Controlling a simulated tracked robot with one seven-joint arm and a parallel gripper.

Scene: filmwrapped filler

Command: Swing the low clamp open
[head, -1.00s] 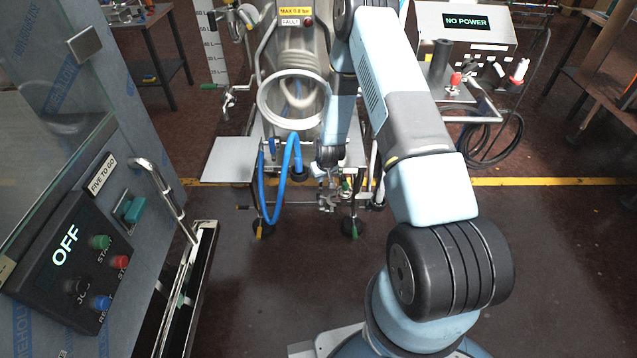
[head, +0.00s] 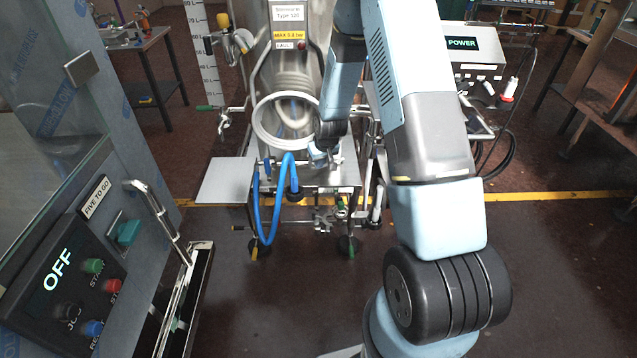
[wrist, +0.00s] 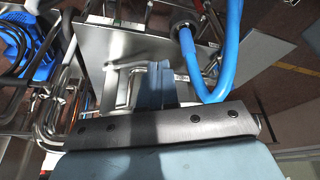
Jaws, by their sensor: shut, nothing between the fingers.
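My gripper (head: 320,158) is at the front of the steel vessel (head: 300,75), just below its round white-rimmed opening (head: 285,122). In the wrist view its blue fingers (wrist: 155,88) are together and empty, over a grey metal plate (wrist: 115,60) and beside a bent steel rod. A small metal fitting with several arms (head: 323,220) sits low under the vessel, below my gripper and apart from it. I cannot tell for sure whether it is the low clamp. My own wrist hides part of the vessel's lower front.
A blue hose (head: 256,205) loops down left of my gripper and runs close by in the wrist view (wrist: 228,60). A flat grey side plate (head: 225,182) stands left of the vessel. A control panel (head: 75,275) fills the left foreground. Floor in front is clear.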

